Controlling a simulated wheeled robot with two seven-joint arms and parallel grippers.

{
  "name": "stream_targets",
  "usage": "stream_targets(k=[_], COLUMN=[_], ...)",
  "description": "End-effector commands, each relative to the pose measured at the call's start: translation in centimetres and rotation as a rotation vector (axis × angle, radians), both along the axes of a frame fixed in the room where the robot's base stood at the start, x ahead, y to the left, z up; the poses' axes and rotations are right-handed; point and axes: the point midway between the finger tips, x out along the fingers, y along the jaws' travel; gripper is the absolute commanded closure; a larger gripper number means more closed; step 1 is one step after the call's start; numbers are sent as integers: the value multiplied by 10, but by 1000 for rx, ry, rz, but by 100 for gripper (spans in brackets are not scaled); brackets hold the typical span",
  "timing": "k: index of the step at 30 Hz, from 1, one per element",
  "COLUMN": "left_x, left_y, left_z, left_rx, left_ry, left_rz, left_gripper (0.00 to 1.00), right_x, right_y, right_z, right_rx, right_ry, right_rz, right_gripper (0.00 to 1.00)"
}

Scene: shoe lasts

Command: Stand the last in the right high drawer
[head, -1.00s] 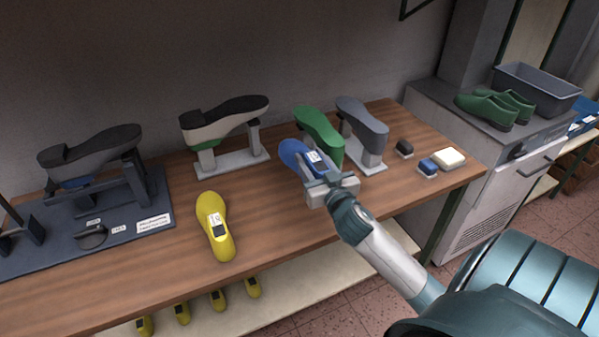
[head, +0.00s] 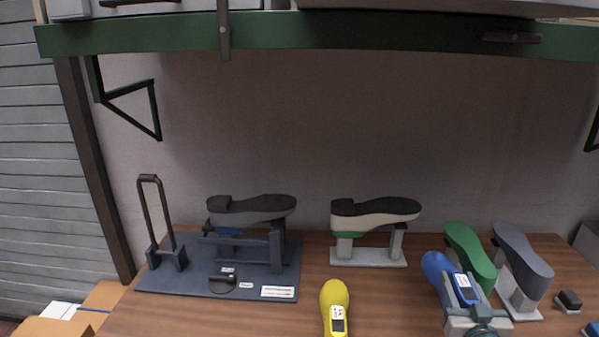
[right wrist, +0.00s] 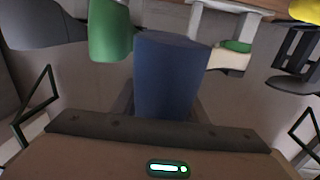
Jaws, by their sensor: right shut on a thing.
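A blue last (head: 437,272) with a small dark-and-white label is held by my right gripper (head: 470,314) at the lower right of the head view. The gripper is shut on it. The blue last also fills the middle of the right wrist view (right wrist: 170,75). It is in front of and left of a green last (head: 470,256); I cannot tell whether they touch. No drawer can be made out clearly in the head view. My left gripper is out of view.
A green shelf beam (head: 330,38) crosses the top. The bench (head: 385,300) carries a yellow last (head: 334,297), a grey last on a stand (head: 522,262), a shoe on a white stand (head: 375,212) and a dark shoe on a black fixture (head: 250,208).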

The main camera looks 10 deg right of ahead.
Motion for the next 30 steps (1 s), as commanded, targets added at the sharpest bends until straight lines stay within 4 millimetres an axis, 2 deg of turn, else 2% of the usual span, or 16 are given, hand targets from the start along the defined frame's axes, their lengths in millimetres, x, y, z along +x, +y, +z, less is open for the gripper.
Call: stream_targets(k=[5, 15, 22, 24, 30], left_x=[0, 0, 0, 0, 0], left_y=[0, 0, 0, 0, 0], left_z=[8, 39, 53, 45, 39], left_rx=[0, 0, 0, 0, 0], left_ry=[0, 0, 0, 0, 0], left_rz=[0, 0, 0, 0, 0], left_gripper=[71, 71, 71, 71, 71], right_x=[0, 0, 0, -3, -12], right_y=[0, 0, 0, 11, 45], right_z=[13, 56, 77, 64, 47], right_rx=[-2, -1, -2, 2, 2], right_ry=[-6, -6, -6, -3, -3], right_rz=[0, 1, 1, 13, 53], right_gripper=[100, 100, 100, 100, 100])
